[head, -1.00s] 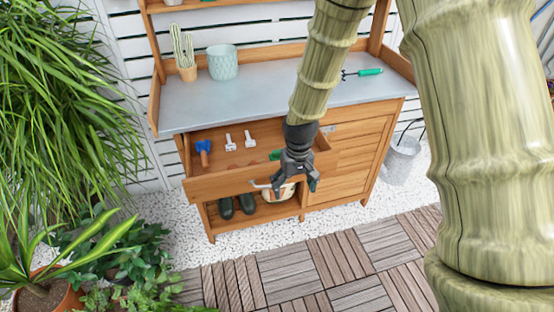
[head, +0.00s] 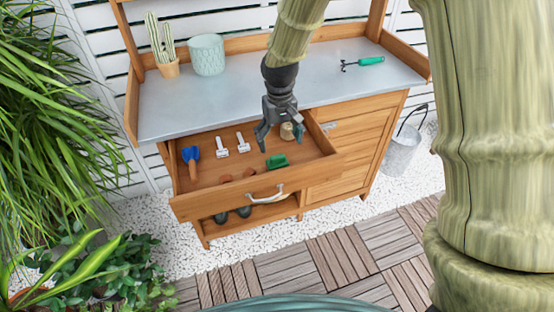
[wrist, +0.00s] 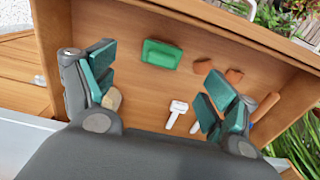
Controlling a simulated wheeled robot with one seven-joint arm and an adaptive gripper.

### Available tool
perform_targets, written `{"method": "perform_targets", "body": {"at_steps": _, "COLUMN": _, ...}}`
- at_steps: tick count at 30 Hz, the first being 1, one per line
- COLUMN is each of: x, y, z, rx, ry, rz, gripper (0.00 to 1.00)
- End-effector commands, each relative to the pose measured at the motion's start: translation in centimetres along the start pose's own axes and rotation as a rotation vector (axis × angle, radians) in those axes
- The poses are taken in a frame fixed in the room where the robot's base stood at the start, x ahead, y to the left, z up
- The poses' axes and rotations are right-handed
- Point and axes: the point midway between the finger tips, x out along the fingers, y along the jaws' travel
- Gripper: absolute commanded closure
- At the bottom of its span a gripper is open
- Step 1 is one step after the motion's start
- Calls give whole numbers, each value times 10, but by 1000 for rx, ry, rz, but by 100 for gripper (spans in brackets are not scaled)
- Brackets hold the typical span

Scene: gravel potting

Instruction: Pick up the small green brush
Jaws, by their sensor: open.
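The small green brush (head: 277,161) lies in the open drawer, toward its front right part. It also shows in the wrist view (wrist: 161,54), near the top middle, lying flat on the drawer floor. My gripper (head: 280,136) is open and empty, above the drawer's right part, behind the brush in the head view. In the wrist view its two teal-padded fingers (wrist: 163,88) are spread wide, and the brush shows beyond them, between their lines. The brush is apart from both fingers.
The drawer (head: 185,208) also holds a blue-and-brown tool (head: 191,158), two white tools (head: 243,143), small terracotta pieces (head: 250,172) and a tan roundish item (head: 287,131) close to my gripper. The grey worktop (head: 330,90) bears a pot, a cactus and a green-handled hand fork (head: 362,62).

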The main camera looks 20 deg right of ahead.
Motion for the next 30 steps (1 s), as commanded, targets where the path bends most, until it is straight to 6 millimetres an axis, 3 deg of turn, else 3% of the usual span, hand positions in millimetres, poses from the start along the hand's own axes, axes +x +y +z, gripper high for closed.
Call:
{"method": "perform_targets", "body": {"at_steps": 6, "x": 28, "y": -2, "z": 0, "rx": -4, "ry": -2, "rz": 0, "gripper": 14}}
{"method": "perform_targets", "body": {"at_steps": 16, "x": 45, "y": -1, "z": 1, "rx": -2, "ry": -1, "rz": 0, "gripper": 14}}
{"method": "perform_targets", "body": {"at_steps": 24, "x": 76, "y": -1, "z": 3, "rx": -1, "ry": -1, "rz": 0, "gripper": 14}}
{"method": "perform_targets", "body": {"at_steps": 30, "x": 89, "y": -1, "z": 2, "rx": -1, "ry": 0, "rz": 0, "gripper": 14}}
